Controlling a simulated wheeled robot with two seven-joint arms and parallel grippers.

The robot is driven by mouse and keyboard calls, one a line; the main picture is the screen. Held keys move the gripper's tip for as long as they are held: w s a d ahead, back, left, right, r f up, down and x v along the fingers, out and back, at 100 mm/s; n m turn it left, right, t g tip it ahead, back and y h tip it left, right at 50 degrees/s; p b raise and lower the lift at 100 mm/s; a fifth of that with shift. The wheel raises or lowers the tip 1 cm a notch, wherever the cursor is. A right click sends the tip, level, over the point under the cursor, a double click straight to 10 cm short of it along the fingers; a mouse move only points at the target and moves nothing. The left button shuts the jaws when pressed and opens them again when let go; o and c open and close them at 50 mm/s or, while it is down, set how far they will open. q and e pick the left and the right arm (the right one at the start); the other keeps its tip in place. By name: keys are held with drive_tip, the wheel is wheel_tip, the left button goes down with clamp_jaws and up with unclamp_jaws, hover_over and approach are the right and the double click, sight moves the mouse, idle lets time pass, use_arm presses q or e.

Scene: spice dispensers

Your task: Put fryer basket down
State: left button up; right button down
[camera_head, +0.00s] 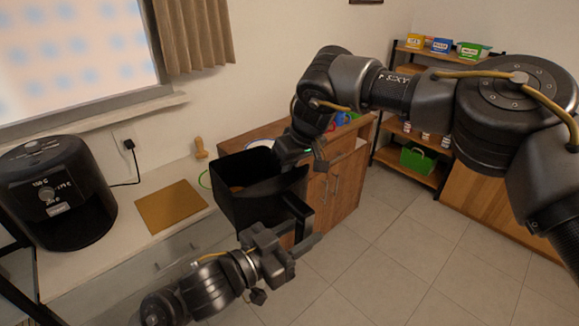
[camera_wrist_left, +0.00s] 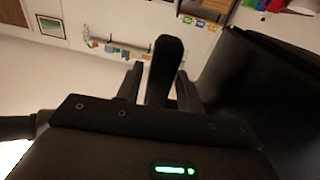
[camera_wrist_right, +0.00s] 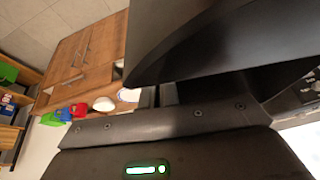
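The black fryer basket (camera_head: 245,205) is held tilted in the air past the end of the white counter. Its handle (camera_head: 299,218) points toward the lower right. My left gripper (camera_head: 300,247) is at the handle; in the left wrist view its fingers stand on both sides of the handle (camera_wrist_left: 165,65), close against it. My right gripper (camera_head: 302,160) is at the basket's upper right rim. In the right wrist view its fingers (camera_wrist_right: 157,96) are nearly together at the basket wall (camera_wrist_right: 220,45); their contact is partly hidden.
The black air fryer body (camera_head: 55,195) stands on the left of the white counter. A golden-brown board (camera_head: 170,206) lies bare beside it. A wooden peppermill-like item (camera_head: 200,149) stands behind. A wooden cabinet (camera_head: 340,185) and a shelf (camera_head: 408,163) with bins are beyond.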

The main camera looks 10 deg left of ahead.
use_arm(q)
drive_tip(key=shift+o, duration=1)
drive_tip(key=shift+f, duration=0.1)
